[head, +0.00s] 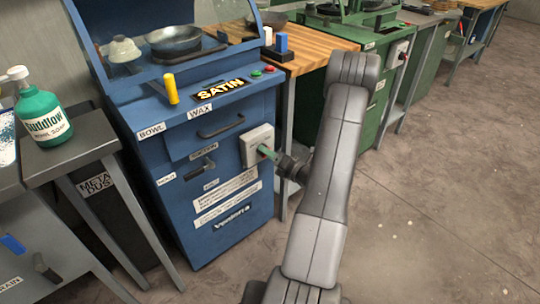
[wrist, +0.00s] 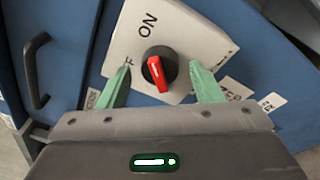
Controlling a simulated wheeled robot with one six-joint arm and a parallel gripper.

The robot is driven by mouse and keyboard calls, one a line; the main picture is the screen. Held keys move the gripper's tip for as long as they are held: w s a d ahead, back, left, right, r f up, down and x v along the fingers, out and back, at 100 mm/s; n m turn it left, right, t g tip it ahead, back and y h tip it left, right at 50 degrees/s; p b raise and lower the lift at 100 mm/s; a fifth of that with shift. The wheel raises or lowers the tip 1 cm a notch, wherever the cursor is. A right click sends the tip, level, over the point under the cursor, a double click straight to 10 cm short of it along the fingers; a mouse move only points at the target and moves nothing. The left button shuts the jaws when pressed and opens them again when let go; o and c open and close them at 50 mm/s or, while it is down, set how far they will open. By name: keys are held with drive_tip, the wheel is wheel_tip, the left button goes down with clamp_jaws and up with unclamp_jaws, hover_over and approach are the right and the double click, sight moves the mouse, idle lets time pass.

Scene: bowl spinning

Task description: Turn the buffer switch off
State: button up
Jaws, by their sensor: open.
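The switch is a white-grey box (head: 251,146) on the front of the blue machine. In the wrist view its plate (wrist: 205,38) carries the word ON and a partly covered label showing an F. A red knob (wrist: 158,74) on a black round base sits at its middle, its handle slanting slightly, long end toward my gripper's palm. My gripper (wrist: 161,78) is open, with one green finger on each side of the knob and visible gaps to it. In the head view my gripper (head: 267,152) is at the box, and the knob cannot be made out.
A table with a green soap bottle (head: 41,115) stands left. A wooden bench (head: 318,45) and a green machine (head: 370,65) stand behind. Floor to the right is clear.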

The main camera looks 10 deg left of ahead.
drive_tip(key=c, duration=1)
drive_tip(key=shift+n, duration=0.3)
drive_tip(key=n+h+b, duration=0.1)
drive_tip(key=n+b, duration=0.6)
drive_tip(key=n, duration=0.1)
drive_tip(key=n+t+h+b, duration=0.1)
drive_tip(key=n+b, duration=0.6)
drive_tip(key=b, duration=0.1)
drive_tip(key=shift+s+r+n+b, duration=0.1)
drive_tip(key=shift+n+b, duration=0.2)
drive_tip(key=shift+n, duration=0.1)
drive_tip(key=o, duration=1)
drive_tip(key=shift+r, duration=0.1)
